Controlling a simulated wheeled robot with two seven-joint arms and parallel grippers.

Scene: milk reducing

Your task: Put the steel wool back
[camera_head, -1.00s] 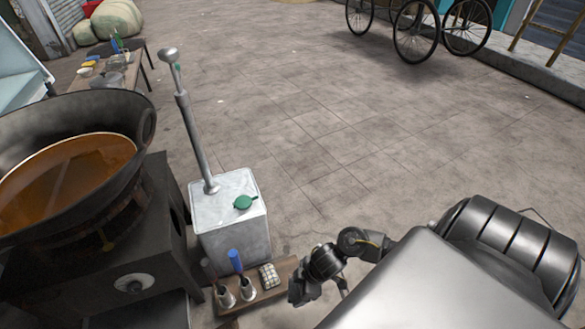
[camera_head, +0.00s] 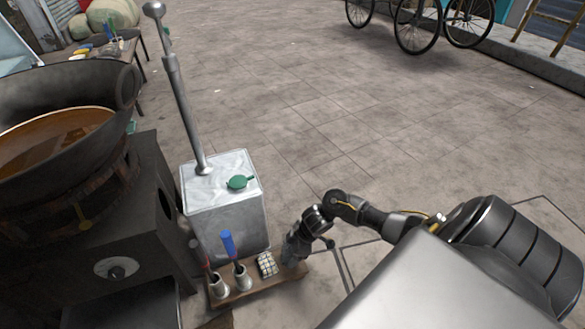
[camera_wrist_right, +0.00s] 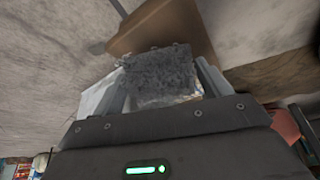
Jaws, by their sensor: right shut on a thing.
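My right gripper (camera_head: 291,252) comes in from the right and is at the right end of a low wooden board (camera_head: 262,288). In the right wrist view, its two fingers (camera_wrist_right: 162,84) are shut on the steel wool (camera_wrist_right: 160,70), a dark grey, fuzzy block. A brown surface, likely the board, shows just beyond the wool; I cannot tell whether they touch. In the head view the wool is too small and dark to tell apart from the gripper. My left gripper is not in view.
On the board stand metal cups with a blue-handled tool (camera_head: 228,245) and a red-handled one, beside a pale gridded block (camera_head: 267,264). A metal can (camera_head: 222,222) with a pump stands behind. A black stove (camera_head: 115,255) with a large wok is at left.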

